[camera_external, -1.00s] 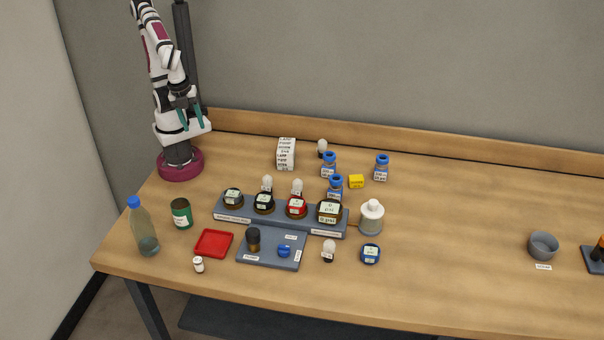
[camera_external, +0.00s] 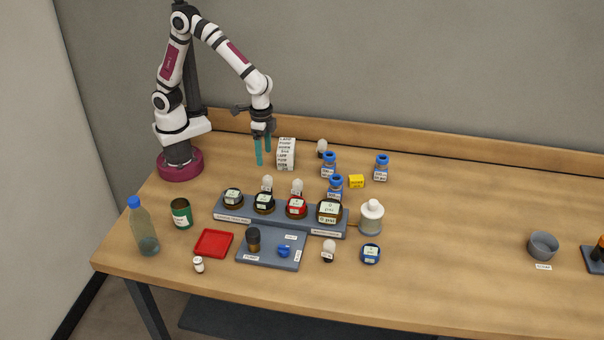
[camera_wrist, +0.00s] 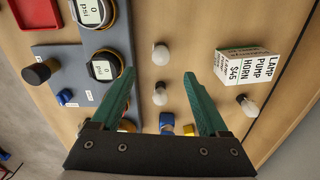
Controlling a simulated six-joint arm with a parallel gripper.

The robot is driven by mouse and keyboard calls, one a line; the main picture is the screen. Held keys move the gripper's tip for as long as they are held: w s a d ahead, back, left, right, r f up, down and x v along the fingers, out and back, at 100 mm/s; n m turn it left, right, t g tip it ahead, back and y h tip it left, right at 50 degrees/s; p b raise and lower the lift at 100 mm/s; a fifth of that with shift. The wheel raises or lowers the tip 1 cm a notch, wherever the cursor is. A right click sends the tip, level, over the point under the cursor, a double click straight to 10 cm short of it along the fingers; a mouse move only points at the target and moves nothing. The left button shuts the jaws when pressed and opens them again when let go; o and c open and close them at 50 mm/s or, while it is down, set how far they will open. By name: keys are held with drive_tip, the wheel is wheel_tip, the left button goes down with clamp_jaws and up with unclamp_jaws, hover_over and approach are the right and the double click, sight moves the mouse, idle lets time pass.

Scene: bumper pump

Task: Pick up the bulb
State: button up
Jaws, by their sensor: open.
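Several small bulbs with pale glass and dark bases stand on the table. In the external view, two are behind the gauge rack, a left one (camera_external: 267,183) and a right one (camera_external: 297,186). Another bulb (camera_external: 322,147) is near the back wall, and one (camera_external: 328,249) is at the front. The wrist view shows three bulbs: one (camera_wrist: 161,54) ahead of the fingers, one (camera_wrist: 159,93) framed between them, and one (camera_wrist: 248,105) beside the box. My gripper (camera_external: 263,151) is open and empty, above the table left of the white box; its fingers also show in the wrist view (camera_wrist: 159,76).
The white lettered box (camera_external: 286,153) stands right of my gripper. The rack (camera_external: 232,217) holds several round gauges.

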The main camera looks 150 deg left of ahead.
sight(268, 185)
drive_tip(key=f, duration=1.4)
drive_tip(key=shift+w+a, duration=0.15)
drive_tip(key=shift+a, duration=0.1)
drive_tip(key=shift+r, duration=0.1)
clamp_jaws()
